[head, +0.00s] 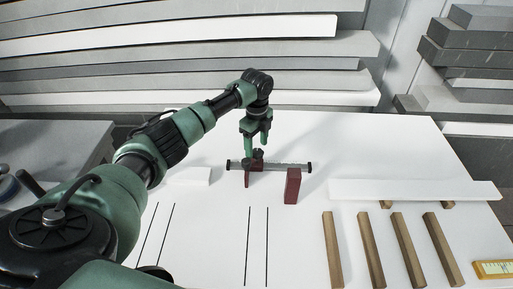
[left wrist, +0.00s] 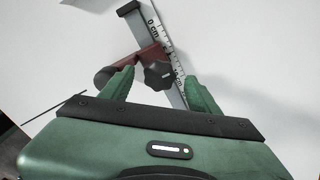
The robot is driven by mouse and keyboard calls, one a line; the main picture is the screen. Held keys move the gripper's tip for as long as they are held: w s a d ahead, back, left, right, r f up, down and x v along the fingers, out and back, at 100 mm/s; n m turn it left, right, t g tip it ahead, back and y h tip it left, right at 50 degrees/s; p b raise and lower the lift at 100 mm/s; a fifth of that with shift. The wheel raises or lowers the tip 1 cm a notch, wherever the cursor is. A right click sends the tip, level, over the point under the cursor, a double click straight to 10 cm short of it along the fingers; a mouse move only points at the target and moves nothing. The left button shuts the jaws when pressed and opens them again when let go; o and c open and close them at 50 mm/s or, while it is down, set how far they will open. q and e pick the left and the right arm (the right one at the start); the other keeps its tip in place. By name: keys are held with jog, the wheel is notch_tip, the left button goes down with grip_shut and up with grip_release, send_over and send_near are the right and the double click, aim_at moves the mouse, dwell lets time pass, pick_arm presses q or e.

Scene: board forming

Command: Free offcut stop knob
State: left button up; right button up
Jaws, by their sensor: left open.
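The offcut stop has a dark lobed knob (head: 258,154) on a small dark red stop body (head: 255,168). It sits on a grey ruler rail (head: 285,166) with black ends, on the white table. My left gripper (head: 258,143) points down over the knob and is open. In the left wrist view, the knob (left wrist: 158,75) shows just ahead of and between the two green fingers (left wrist: 160,86). The red stop body (left wrist: 128,66) lies beside it, partly behind a finger, and the rail (left wrist: 152,35) has a printed scale. My right gripper is not in view.
A taller dark red block (head: 292,187) stands at the rail's right part. A small white piece (head: 189,176) lies left. A long white board (head: 415,189) and several wooden strips (head: 366,250) lie right, near a yellow scaled object (head: 493,268). The front middle of the table is clear, with black lines.

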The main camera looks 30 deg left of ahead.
pick_arm(q)
jog(key=shift+f, duration=0.85)
grip_shut()
